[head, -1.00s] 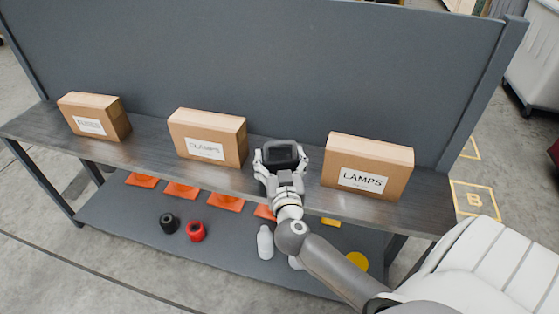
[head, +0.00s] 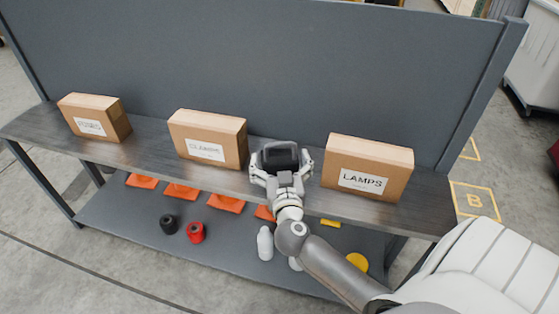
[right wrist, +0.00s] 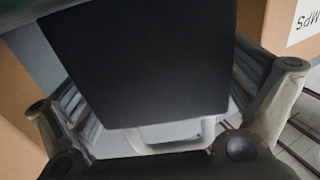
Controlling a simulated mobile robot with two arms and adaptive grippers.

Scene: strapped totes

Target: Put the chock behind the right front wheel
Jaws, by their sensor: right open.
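A dark block (head: 281,155), which may be the chock, is on or just above the upper shelf between the CLAMPS and LAMPS boxes. My right gripper (head: 281,160) is open around it, with one finger on each side. In the right wrist view the dark block (right wrist: 140,60) fills the middle, between the spread fingers; gaps show between it and the fingers. Its underside is hidden, so I cannot tell if it rests on the shelf. No right front wheel can be identified; a small dark caster (head: 527,110) shows under a pale bin at the upper right. My left gripper is not in view.
The CLAMPS box (head: 205,130) stands left of my gripper and the LAMPS box (head: 375,155) close on its right. Another box (head: 97,110) is farther left. A grey panel (head: 270,60) closes the back. The lower shelf (head: 130,215) holds cones, rolls and bottles.

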